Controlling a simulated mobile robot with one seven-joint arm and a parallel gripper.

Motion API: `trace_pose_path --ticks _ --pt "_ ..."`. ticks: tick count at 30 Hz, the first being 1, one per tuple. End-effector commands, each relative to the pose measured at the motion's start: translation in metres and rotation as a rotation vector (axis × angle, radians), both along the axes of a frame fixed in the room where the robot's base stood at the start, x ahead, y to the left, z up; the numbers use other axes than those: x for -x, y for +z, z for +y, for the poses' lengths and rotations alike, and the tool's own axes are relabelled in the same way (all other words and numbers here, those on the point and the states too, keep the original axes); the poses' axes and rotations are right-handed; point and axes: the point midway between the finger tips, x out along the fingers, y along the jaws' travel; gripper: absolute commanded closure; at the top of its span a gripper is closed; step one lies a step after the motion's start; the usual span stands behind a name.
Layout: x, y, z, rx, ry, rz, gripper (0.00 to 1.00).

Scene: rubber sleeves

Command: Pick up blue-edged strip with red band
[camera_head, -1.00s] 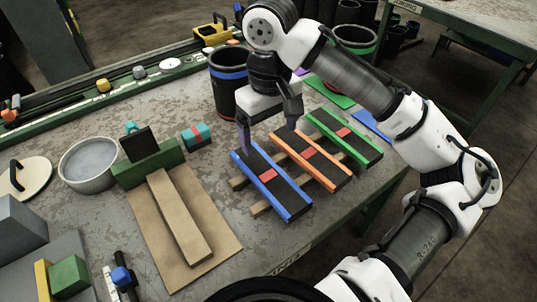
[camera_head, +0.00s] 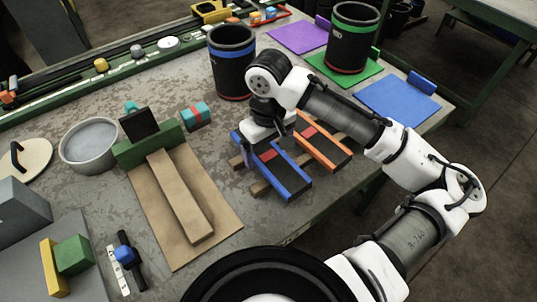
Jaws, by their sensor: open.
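The blue-edged strip (camera_head: 291,182) is dark with blue long edges. It lies slanted across wooden slats on the bench, its far end partly hidden by my gripper. Its red band (camera_head: 268,155) shows just below the gripper. My gripper (camera_head: 267,150) is open and low over the band, with one finger at the strip's left side and the other at its right. I cannot tell whether the fingers touch it. An orange-edged strip (camera_head: 331,153) lies close to the right, partly behind my arm.
A blue-ringed sleeve (camera_head: 233,75) stands just behind the gripper. A green-ringed sleeve (camera_head: 352,45) stands on a green mat (camera_head: 320,66). A blue mat (camera_head: 398,103) lies right. A teal block (camera_head: 196,116) and wooden fixture (camera_head: 180,200) sit left. Bench is clear in front of the strips.

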Motion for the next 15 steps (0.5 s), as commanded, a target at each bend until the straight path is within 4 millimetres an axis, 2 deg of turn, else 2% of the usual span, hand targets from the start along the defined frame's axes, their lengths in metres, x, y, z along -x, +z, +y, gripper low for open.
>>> trace_pose_path --ticks 4,11,15 --pt "0.0003 -0.0124 0.0 -0.001 0.0 0.001 0.11" --pt "0.0001 -0.0135 0.0001 0.0 0.0 0.0 0.12" --pt "0.0 -0.0133 0.0 0.0 0.0 0.0 0.31"
